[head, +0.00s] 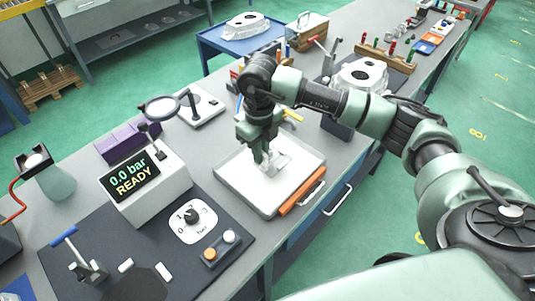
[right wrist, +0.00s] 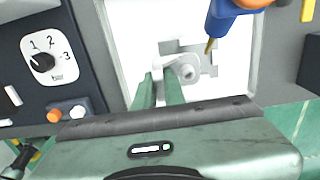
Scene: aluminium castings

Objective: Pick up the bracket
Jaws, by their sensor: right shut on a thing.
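The bracket (head: 281,162) is a small pale grey metal piece over the white tray (head: 236,186) on the workbench. In the right wrist view the bracket (right wrist: 192,66) shows a round boss and a flat plate with cut edges. My right gripper (head: 264,163) points down at it, and its green fingers (right wrist: 160,85) are shut on the near left part of the bracket. The fingers hide part of it. I cannot tell whether the bracket touches the tray. My left gripper is not in view.
An orange bar (head: 302,193) lies along the tray's right edge. A pressure display box (head: 148,190) and dial panel (head: 192,219) stand to the left. A blue and orange tool with a brass tip (right wrist: 228,18) is close by. A casting on a dark stand (head: 358,77) is behind my arm.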

